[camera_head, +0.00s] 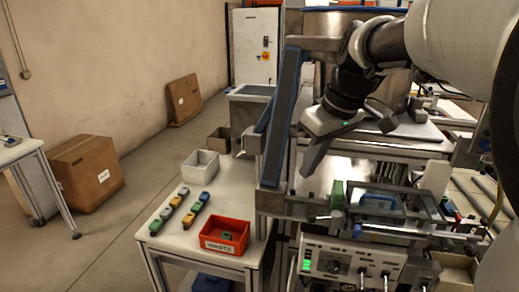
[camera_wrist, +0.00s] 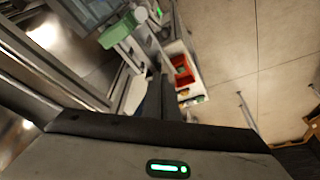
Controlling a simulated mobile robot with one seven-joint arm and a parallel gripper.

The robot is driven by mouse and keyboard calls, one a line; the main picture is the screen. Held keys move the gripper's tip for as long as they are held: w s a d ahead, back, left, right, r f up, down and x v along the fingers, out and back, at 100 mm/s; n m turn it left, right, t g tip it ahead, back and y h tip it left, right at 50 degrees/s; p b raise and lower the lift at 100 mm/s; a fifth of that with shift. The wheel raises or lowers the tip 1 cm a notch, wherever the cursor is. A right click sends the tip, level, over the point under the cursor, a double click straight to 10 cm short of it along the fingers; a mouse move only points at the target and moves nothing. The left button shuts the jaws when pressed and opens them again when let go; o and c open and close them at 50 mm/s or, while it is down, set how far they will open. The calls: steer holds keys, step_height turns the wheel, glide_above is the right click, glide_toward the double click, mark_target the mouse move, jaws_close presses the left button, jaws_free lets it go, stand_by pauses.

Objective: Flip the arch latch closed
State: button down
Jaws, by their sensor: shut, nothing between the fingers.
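A blue arch-shaped part (camera_head: 380,199), which looks like the arch latch, sits on the metal fixture at the lower right of the head view. Its exact tilt is hard to tell. A green block (camera_head: 337,195) stands just left of it; what looks like the same green block (camera_wrist: 122,31) shows at the top of the wrist view. My gripper (camera_head: 308,168) is above and left of the arch, apart from it, fingers pointing down. In the wrist view its dark fingers (camera_wrist: 160,92) are together and empty. The arch is not clearly visible in the wrist view.
A control panel (camera_head: 345,262) with a green display and knobs is below the fixture. A white table (camera_head: 170,212) at left holds a red waste bin (camera_head: 224,236), a grey bin (camera_head: 200,167) and several small coloured blocks.

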mark_target(326, 218)
steer(key=x, duration=1)
steer(key=shift+f+b, duration=0.1)
steer(key=shift+b, duration=0.25)
steer(key=s, duration=0.1)
steer(key=s+d, duration=0.2)
steer(key=shift+s+d+f, duration=0.1)
steer(key=shift+s+f, duration=0.05)
steer(key=shift+f, duration=0.1)
steer(key=shift+d, duration=0.1)
